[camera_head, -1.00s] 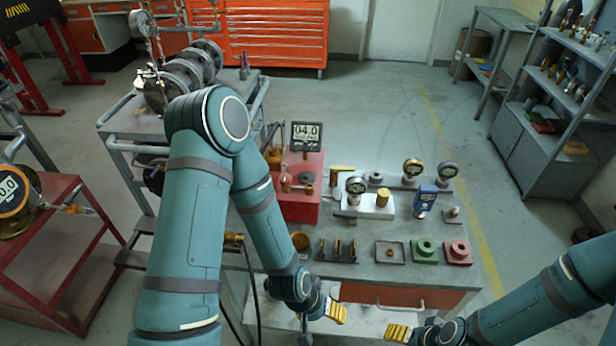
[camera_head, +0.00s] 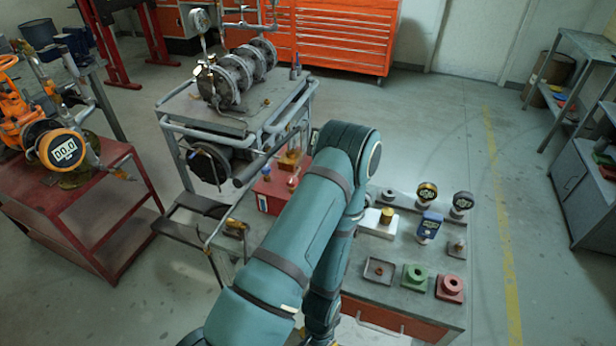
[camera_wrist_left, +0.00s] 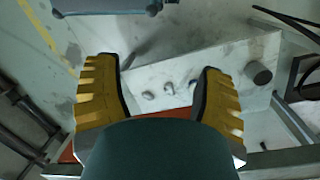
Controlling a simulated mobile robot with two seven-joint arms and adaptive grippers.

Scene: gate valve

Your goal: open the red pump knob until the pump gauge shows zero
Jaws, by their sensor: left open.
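The red pump box (camera_head: 272,198) stands on the far left part of the workbench, partly behind my left arm. A small reddish knob (camera_head: 293,183) shows on top of it. The pump gauge's display is hidden behind my left arm in the head view. My left gripper (camera_wrist_left: 160,95) shows in the left wrist view with its yellow fingers wide apart and nothing between them. It is over a pale surface with several small fittings. In the head view the left gripper is out of sight. My right gripper is in no current view.
A grey trolley (camera_head: 215,120) with flanged pipework stands behind the pump. A blue meter (camera_head: 429,227), green block (camera_head: 415,276) and red block (camera_head: 450,287) are on the bench.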

